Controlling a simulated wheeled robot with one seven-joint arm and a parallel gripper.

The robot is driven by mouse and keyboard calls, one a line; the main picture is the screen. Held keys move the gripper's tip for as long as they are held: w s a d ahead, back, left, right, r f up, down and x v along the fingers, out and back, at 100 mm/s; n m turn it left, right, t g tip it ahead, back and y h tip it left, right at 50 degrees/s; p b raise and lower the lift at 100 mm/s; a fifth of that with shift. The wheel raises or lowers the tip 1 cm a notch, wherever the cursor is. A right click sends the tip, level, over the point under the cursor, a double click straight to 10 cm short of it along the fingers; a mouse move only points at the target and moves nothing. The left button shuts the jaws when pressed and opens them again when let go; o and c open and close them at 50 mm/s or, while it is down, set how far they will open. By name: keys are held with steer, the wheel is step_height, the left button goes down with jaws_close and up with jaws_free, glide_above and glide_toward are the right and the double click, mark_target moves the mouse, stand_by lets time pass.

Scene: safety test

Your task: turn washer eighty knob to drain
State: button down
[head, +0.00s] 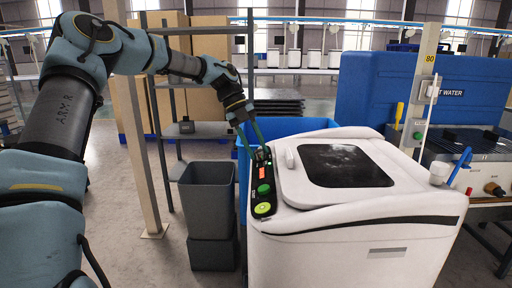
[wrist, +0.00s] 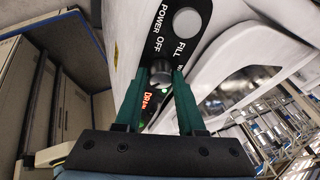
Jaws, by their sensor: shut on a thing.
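The white washer (head: 350,238) stands at centre right in the head view, with a dark window in its lid. A black control strip (head: 263,192) with green round parts runs along its left edge. My gripper (head: 255,144) reaches down to the far end of this strip. In the wrist view, the green fingers of my gripper (wrist: 160,76) are shut on a grey knob (wrist: 160,70), one finger on each side. The words POWER, OFF and FILL show beside it. A red display (wrist: 147,105) is partly hidden between the fingers. The knob's pointer direction cannot be told.
A post with a yellow 80 sign (head: 430,58) stands behind the washer. A blue tank (head: 375,92) is at the back right. Grey bins (head: 208,190) and a blue bin (head: 290,127) stand beside and behind the washer. The floor at front left is partly clear.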

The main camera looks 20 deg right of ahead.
steer(key=c, duration=0.5)
jaws_free()
steer(key=shift+r, duration=0.1)
steer(key=v, duration=1)
steer(key=shift+r, duration=0.25)
steer(key=shift+w+a, duration=0.1)
